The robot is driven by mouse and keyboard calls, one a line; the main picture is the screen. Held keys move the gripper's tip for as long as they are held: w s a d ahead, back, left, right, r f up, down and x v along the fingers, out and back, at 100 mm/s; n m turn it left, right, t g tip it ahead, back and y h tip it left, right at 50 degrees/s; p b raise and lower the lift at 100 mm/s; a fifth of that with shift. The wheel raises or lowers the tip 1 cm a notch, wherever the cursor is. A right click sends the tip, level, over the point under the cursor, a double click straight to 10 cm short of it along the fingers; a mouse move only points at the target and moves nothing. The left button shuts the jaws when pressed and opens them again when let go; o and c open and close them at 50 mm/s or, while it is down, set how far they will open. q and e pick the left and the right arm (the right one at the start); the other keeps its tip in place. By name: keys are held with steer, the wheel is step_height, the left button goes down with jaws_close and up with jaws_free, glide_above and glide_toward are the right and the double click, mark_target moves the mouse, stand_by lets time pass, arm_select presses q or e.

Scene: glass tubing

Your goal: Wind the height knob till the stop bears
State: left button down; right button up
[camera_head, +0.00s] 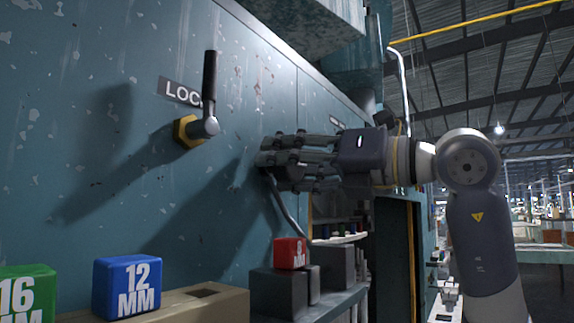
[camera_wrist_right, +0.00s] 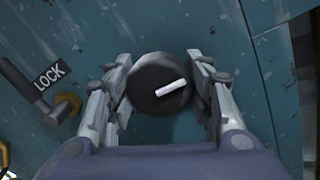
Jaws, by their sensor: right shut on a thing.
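The height knob (camera_wrist_right: 158,84) is a round black knob with a white pointer line on its face, in the right wrist view. The line slants, its right end higher. My right gripper (camera_wrist_right: 160,92) has its fingers on both sides of the knob and is shut on it. No stop can be made out in either view. My left gripper is not in view.
A lock lever (camera_head: 210,90) with a black handle and brass nut juts from the panel (camera_head: 80,100), left of my right gripper. Below stand a green 16 MM block (camera_head: 25,295), a blue 12 MM block (camera_head: 127,286) and a red block (camera_head: 290,253) on a ledge.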

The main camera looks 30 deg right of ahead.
steer(key=shift+d+r, duration=0.1)
steer(key=shift+r, duration=0.1)
steer(key=o, duration=1)
steer(key=shift+c, duration=0.2)
steer(key=shift+o, duration=0.6)
steer(key=shift+f, duration=0.1)
steer(key=shift+s, duration=0.1)
steer(key=v, duration=1.1)
steer(key=shift+s+d, duration=0.15)
steer(key=shift+s, duration=0.25)
steer(key=shift+f, duration=0.1)
